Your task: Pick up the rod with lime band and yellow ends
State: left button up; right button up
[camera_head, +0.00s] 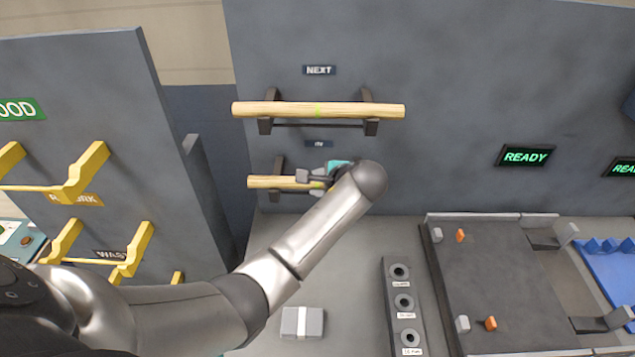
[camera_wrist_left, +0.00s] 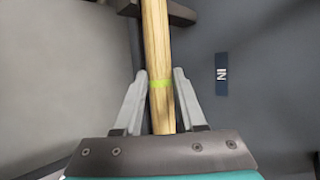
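A pale wooden rod (camera_head: 272,182) lies on the lower wall bracket, under the small "IN" sign. My left gripper (camera_head: 310,180) is at this rod, near its middle. The fingers (camera_wrist_left: 160,76) look open, with narrow gaps on both sides of the rod. The rod's right end is hidden behind my arm; yellow ends cannot be made out. A second pale rod (camera_head: 270,109) with a lime band rests on the upper bracket, under "NEXT". My right gripper is not in view.
Yellow racks (camera_head: 85,172) stand on a grey panel at left. Below are a light grey block (camera_head: 302,322), a dark strip with several round holes (camera_head: 392,334), and a dark fixture plate (camera_head: 495,270) with orange pieces. A blue tray (camera_head: 610,272) is at far right.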

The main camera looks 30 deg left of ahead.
pick_arm(q)
grip_shut()
jog(key=shift+r, duration=0.15)
dwell(0.4)
notch_tip(320, 180, up, 6)
jog(key=r, duration=0.1)
jog(key=s+d, duration=0.4)
jog(key=s, duration=0.5)
jog(key=s+d, duration=0.5)
jog(key=s, duration=0.4)
jog(key=shift+f+b, duration=0.15)
jog(key=shift+b, duration=0.15)
